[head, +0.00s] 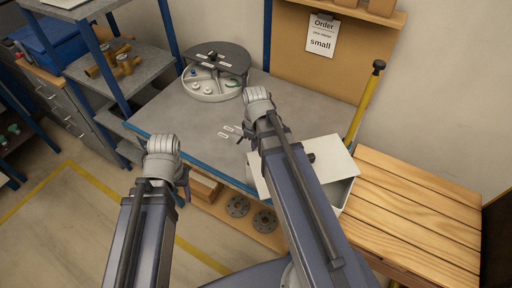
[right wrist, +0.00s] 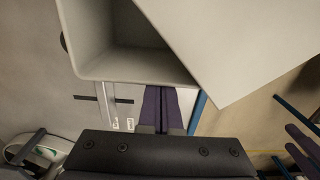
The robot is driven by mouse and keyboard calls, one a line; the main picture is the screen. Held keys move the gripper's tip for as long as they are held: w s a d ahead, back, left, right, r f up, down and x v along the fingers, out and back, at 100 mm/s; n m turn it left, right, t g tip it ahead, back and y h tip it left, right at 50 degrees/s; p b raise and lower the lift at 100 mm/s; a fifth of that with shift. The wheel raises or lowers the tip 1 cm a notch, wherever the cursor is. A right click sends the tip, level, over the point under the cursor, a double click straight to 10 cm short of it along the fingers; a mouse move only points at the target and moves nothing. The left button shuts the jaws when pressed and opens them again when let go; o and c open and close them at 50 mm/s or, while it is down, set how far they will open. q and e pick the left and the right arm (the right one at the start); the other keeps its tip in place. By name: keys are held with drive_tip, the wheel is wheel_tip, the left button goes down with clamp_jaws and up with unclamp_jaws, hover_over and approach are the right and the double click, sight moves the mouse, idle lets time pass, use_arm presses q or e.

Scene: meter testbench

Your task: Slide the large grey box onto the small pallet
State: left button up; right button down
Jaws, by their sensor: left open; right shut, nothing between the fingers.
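The large grey box (head: 335,158) sits at the right end of the grey workbench, partly hidden by my right arm in the head view. In the right wrist view the box (right wrist: 250,45) fills the top, with a dark hollow in it. My right gripper (right wrist: 160,92) is shut and empty, its fingertips at the box's near rim; I cannot tell whether they touch. In the head view my right arm hides it. The small pallet (head: 415,205), of slatted wood, is right of the box. My left gripper (head: 183,186) is open and empty, off the bench's front edge, away from the box.
The workbench (head: 185,120) has a blue front edge and bare room at its middle. A round parts tray (head: 212,86) stands at its back. A yellow post (head: 365,105) rises behind the box. Dark discs (head: 238,206) lie on the shelf below.

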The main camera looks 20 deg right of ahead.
drive_tip(key=shift+w, duration=0.1)
idle(0.4)
use_arm(q)
wheel_tip(320, 180, up, 10)
drive_tip(key=p, duration=1)
drive_tip(key=shift+w+a, duration=0.15)
drive_tip(key=shift+a, duration=0.25)
use_arm(e)
drive_tip(key=w+a+r, duration=0.2)
drive_tip(key=w+r, duration=0.1)
drive_tip(key=r, duration=0.7)
drive_tip(key=shift+a, duration=0.25)
use_arm(q)
wheel_tip(320, 180, down, 7)
drive_tip(key=b, duration=0.6)
drive_tip(key=shift+r, duration=0.2)
use_arm(e)
drive_tip(key=s+a+f+m+h, duration=0.1)
drive_tip(key=s+a+f+m, duration=0.2)
drive_tip(key=s+a+f, duration=0.3)
drive_tip(key=s+a, duration=0.5)
drive_tip(key=a, duration=0.3)
drive_tip(key=shift+a+f+m, duration=0.2)
drive_tip(key=shift+a+m, duration=0.1)
drive_tip(key=shift+m, duration=0.1)
